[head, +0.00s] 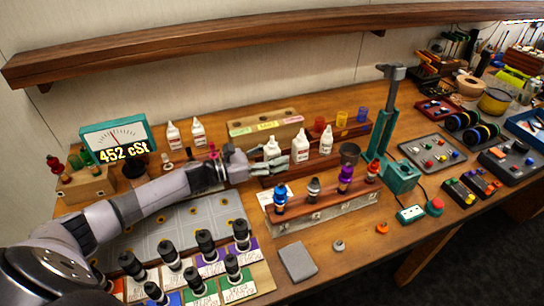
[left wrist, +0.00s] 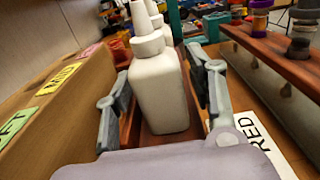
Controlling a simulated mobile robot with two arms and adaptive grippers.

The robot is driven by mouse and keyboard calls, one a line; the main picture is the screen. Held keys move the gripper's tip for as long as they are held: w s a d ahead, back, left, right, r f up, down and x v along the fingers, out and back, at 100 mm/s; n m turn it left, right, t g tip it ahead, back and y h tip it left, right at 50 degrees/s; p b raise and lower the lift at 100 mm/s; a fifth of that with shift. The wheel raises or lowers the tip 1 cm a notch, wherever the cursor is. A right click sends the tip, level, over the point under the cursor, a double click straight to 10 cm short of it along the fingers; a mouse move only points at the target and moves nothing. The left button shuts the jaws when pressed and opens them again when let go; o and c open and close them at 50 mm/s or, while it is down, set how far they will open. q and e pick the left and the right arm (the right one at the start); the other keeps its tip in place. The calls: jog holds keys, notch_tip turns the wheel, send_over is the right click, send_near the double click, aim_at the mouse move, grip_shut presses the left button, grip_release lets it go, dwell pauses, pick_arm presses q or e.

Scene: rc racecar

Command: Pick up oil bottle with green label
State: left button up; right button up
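White oil bottles with pointed caps stand in a row on a wooden rack: the nearest bottle (head: 271,147), a middle one (head: 300,146) and a far one (head: 326,141). My left gripper (head: 268,161) reaches in from the left at the nearest bottle. In the left wrist view this bottle (left wrist: 160,92) stands upright between the two open fingers (left wrist: 162,75), which lie close along its sides. I cannot tell whether they touch it. No green label shows on its visible face; its front is partly hidden by a finger in the head view. My right gripper is not in view.
A wooden block (head: 262,118) with green, yellow and pink tags is behind the row. A metal-sided rack (head: 325,213) with coloured parts stands in front. Two more white bottles (head: 198,131) stand at the back left. A teal press (head: 388,130) is to the right.

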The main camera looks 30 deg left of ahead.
pick_arm(q)
jog(key=c, duration=1)
jog(key=shift+c, duration=0.2)
